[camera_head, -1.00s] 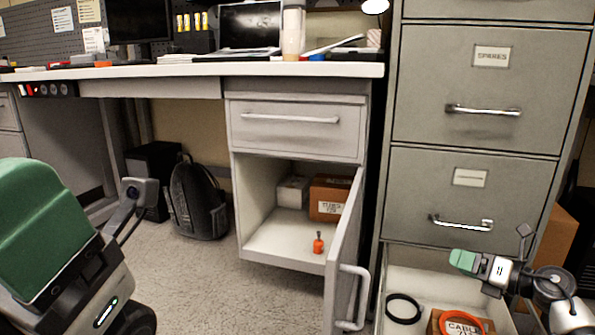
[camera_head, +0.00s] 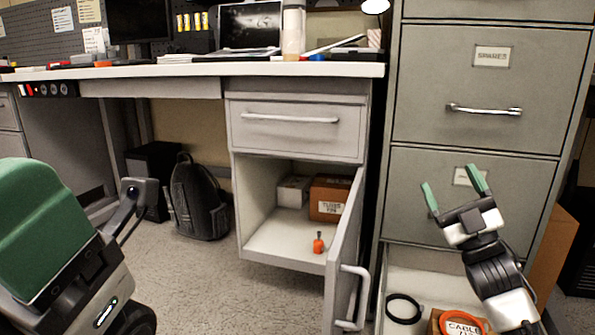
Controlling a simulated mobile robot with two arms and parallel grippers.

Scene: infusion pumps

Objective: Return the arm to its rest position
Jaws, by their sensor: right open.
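My right gripper (camera_head: 454,190) is raised in front of the grey filing cabinet, over the lower closed drawer's front. Its two green-tipped fingers are spread apart and nothing is between them. My right arm comes up from the bottom right, in front of the open bottom drawer (camera_head: 425,279). My left gripper is not in view; a green and grey part of my own body fills the lower left.
The desk cupboard's door (camera_head: 343,260) stands open toward me. Inside are an orange object (camera_head: 318,244), a brown box (camera_head: 328,198) and a white box (camera_head: 293,190). The open drawer holds a black ring (camera_head: 403,308) and an orange coil (camera_head: 462,323). A backpack (camera_head: 198,200) stands on the floor.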

